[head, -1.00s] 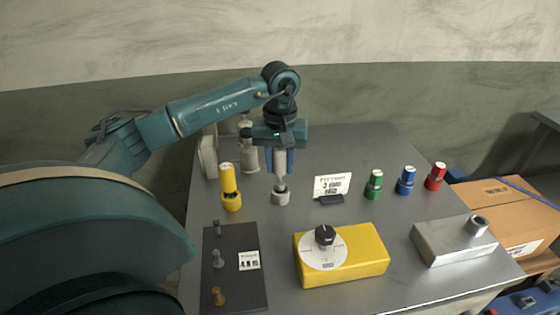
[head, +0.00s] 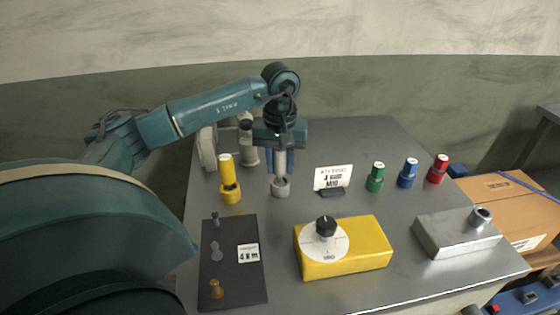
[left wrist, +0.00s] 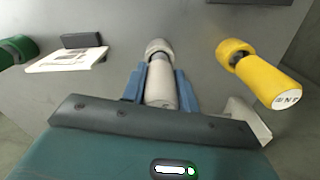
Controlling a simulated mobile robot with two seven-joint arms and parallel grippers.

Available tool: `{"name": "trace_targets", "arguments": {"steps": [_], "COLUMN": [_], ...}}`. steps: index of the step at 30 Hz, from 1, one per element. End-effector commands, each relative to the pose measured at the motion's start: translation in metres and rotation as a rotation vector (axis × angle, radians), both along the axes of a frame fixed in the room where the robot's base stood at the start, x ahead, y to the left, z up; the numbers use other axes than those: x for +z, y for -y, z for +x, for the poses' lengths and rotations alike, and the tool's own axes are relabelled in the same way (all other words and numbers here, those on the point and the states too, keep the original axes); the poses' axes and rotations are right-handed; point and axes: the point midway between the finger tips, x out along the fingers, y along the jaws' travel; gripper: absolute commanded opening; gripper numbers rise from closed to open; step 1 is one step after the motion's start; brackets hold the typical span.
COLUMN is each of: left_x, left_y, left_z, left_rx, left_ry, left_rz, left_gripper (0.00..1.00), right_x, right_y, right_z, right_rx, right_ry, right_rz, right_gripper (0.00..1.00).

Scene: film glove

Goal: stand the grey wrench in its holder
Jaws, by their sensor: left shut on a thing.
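The grey wrench (head: 281,163) is a pale upright cylinder between the fingers of my left gripper (head: 279,162), which is shut on it. Its grey holder (head: 281,188), a small cup on the table, is directly below. In the left wrist view the wrench (left wrist: 161,82) lines up with the holder (left wrist: 158,46), and its lower end meets or overlaps the cup. I cannot tell how deep it sits. My right gripper is not in view.
A yellow wrench (head: 227,168) stands close on the left. A label card (head: 333,178) is on the right, with green (head: 376,176), blue (head: 408,172) and red (head: 438,168) ones beyond. A yellow box (head: 360,252) and a dark panel (head: 233,280) lie in front.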

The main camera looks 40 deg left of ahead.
Motion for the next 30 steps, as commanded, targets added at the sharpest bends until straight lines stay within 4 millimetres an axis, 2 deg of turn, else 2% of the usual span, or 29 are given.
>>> {"name": "trace_targets", "arguments": {"steps": [10,11,12,20,30], "left_x": [-0.0101,-0.0098,-0.0091,-0.0091,-0.0094], "left_y": [-0.0003,-0.0003,-0.0003,-0.0002,0.0], "left_z": [0.0,0.0,0.0,0.0,-0.0001], "left_rx": [0.001,0.001,0.0,0.0,0.0], "left_ry": [0.0,0.001,0.001,0.0,-0.001], "left_rz": [0.0,0.001,0.001,0.0,0.001], "left_gripper": [0.0,0.3,0.34,0.55,0.55], "right_x": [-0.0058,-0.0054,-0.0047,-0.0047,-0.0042], "right_y": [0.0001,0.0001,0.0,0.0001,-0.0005], "right_z": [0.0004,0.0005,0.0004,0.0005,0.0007], "right_rx": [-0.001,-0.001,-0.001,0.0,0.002], "right_ry": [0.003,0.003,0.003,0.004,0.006], "right_rz": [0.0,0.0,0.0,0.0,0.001], "right_gripper": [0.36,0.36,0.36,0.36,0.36]}}
